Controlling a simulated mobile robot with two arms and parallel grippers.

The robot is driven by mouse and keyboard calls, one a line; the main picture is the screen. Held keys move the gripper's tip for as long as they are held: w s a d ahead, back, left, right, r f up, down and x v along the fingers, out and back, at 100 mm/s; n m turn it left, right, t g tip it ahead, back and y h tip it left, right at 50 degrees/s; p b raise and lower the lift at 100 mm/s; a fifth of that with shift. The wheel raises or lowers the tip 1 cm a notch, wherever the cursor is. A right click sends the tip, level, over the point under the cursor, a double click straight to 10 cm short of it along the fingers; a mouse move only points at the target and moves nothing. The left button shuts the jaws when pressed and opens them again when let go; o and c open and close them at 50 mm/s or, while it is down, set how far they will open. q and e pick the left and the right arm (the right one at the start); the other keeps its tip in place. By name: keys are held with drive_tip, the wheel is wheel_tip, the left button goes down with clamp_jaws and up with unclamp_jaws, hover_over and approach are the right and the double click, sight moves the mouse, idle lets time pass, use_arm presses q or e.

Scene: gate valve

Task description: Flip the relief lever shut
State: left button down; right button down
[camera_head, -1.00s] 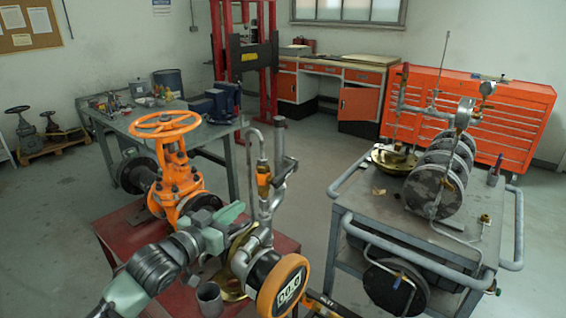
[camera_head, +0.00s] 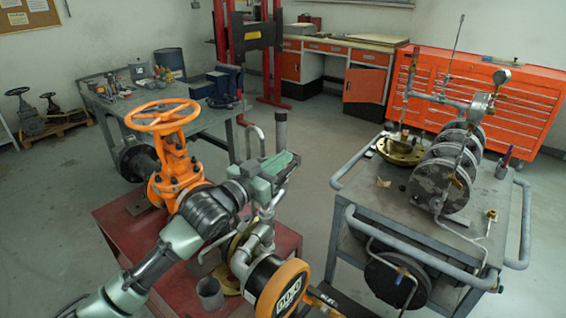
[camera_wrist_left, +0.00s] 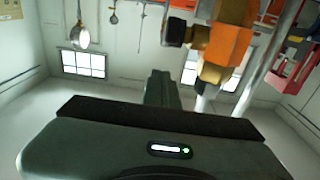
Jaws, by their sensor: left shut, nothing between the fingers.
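My left gripper (camera_head: 292,160) reaches in over the red bench, beside the upright grey pipework (camera_head: 264,230). It is shut and empty; its closed dark fingers (camera_wrist_left: 162,90) show in the left wrist view. In that view an orange part (camera_wrist_left: 228,45) with brass fittings (camera_wrist_left: 216,75) and a dark cap (camera_wrist_left: 176,31) stands just right of the fingers, apart from them in the picture. I cannot tell for sure which piece is the relief lever. My gripper hides this part in the head view. My right gripper is not in view.
The orange gate valve (camera_head: 165,150) with its handwheel stands left of my gripper. An orange-rimmed digital gauge (camera_head: 284,289) and a grey cup (camera_head: 210,292) are in front. The grey cart (camera_head: 395,210) stands to the right, across open floor.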

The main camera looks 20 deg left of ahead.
sight(294, 163)
use_arm(q)
drive_tip(key=shift+w+d+f, duration=0.1)
drive_tip(key=shift+f, duration=0.85)
drive_tip(key=shift+w+f, duration=0.1)
drive_tip(key=shift+f, duration=0.3)
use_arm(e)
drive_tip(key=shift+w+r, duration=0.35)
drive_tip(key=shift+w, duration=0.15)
use_arm(q)
drive_tip(key=shift+r, duration=0.1)
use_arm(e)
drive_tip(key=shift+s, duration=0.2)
use_arm(q)
drive_tip(key=shift+r+p, duration=0.1)
drive_tip(key=shift+p, duration=0.5)
drive_tip(key=p, duration=0.1)
drive_tip(key=g+p, duration=0.1)
drive_tip(key=p, duration=0.1)
drive_tip(key=shift+w+d+f, duration=0.15)
drive_tip(key=shift+w+f, duration=0.15)
drive_tip(key=shift+w, duration=0.05)
drive_tip(key=shift+w+f, duration=0.1)
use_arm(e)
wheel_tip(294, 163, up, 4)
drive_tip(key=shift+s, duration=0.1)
